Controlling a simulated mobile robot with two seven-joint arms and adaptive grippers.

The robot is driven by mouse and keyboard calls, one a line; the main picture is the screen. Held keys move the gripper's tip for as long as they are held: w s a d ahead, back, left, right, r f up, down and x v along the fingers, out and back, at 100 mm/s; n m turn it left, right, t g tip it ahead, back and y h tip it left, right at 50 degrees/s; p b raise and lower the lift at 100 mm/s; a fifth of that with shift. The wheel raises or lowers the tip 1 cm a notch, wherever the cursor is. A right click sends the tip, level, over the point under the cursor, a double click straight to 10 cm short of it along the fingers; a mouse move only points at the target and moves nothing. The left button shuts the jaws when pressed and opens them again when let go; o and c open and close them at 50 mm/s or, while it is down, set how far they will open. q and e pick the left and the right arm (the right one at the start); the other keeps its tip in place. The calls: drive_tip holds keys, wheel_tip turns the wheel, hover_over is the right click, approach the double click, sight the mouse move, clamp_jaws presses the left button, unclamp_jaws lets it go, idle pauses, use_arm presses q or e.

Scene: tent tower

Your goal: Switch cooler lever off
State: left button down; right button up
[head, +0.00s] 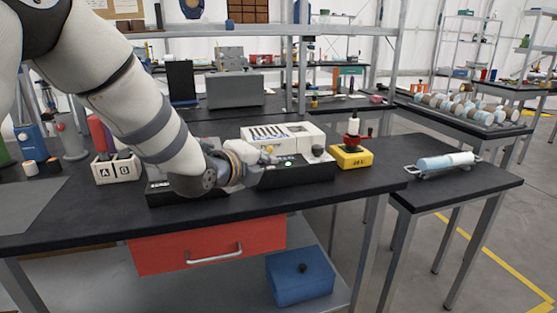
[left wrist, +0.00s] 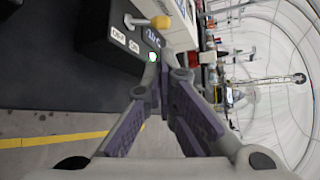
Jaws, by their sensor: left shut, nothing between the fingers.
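The cooler (head: 297,174) is a black box on the dark workbench, with a white rack unit on top. In the left wrist view its dark face (left wrist: 100,55) carries a lever with a yellow knob (left wrist: 160,22) on a metal stem. Two small white labels, too small to read surely, and a pale green light (left wrist: 152,57) are beside it. My left gripper (head: 268,158) is at the cooler's left front. In the wrist view its closed fingers (left wrist: 164,72) are empty, near the light and apart from the knob. My right gripper is not in view.
A yellow block with a red-and-black device (head: 351,156) stands right of the cooler. A white A/B holder (head: 116,168) stands left. A black box (head: 186,192) lies under my left arm. The bench's front strip is clear. A red drawer (head: 208,245) hangs below.

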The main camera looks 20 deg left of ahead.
sight(277, 168)
use_arm(q)
drive_tip(key=x, duration=0.2)
drive_tip(key=f+b+x, duration=0.1)
drive_tip(key=x, duration=0.2)
drive_tip(key=shift+w, duration=0.1)
drive_tip(key=shift+w+f, duration=0.1)
drive_tip(key=shift+w, duration=0.3)
drive_tip(key=shift+w+d, duration=0.15)
drive_tip(key=shift+w, duration=0.15)
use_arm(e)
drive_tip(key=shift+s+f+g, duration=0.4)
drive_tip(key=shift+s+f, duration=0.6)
